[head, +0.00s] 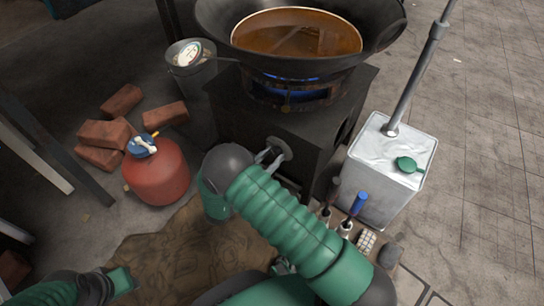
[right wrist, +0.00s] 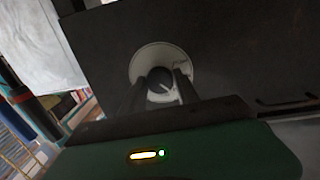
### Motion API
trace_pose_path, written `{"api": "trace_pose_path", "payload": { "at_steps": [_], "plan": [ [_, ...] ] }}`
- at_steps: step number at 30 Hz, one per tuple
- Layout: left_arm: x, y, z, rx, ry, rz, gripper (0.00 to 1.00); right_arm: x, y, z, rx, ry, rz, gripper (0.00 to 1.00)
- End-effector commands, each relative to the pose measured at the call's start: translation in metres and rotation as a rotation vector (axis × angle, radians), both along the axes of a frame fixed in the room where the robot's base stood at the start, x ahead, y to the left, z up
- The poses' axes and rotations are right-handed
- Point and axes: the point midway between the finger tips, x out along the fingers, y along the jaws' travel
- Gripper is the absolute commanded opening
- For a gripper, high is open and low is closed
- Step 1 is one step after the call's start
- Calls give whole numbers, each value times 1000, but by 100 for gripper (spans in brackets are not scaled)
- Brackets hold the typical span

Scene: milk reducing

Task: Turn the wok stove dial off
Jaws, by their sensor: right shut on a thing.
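The wok stove (head: 255,120) is a dark box with a wok (head: 375,45) of brown liquid on top. Blue flame (head: 290,77) shows under the wok. The stove dial (head: 279,147) is on the stove's front face. In the right wrist view the dial (right wrist: 160,82) is a dark knob in front of a pale round plate. My right gripper (head: 268,157) is at the front face, its two fingers (right wrist: 160,90) shut on the dial from both sides. My left arm's end (head: 105,285) shows at the bottom left, away from the stove; its finger opening is unclear.
A red gas bottle (head: 160,178) and several bricks (head: 105,133) stand left of the stove, with a metal bucket (head: 192,62) behind. A white metal can (head: 385,170) with a pipe is close on the right, bottles (head: 355,206) before it. Paved ground at right is open.

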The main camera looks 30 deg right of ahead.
Motion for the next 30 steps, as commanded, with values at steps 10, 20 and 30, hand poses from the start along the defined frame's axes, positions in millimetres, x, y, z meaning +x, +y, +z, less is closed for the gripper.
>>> {"api": "trace_pose_path", "payload": {
  "at_steps": [10,20,30],
  "plan": [
    [0,0,21,0,0,0,36,-2,1,4,51,-123,-4,0],
    [0,0,49,0,0,0,36,-2,1,5,151,-366,-5,0],
    [0,0,68,0,0,0,36,-3,1,3,235,-568,-5,0]
  ]
}}
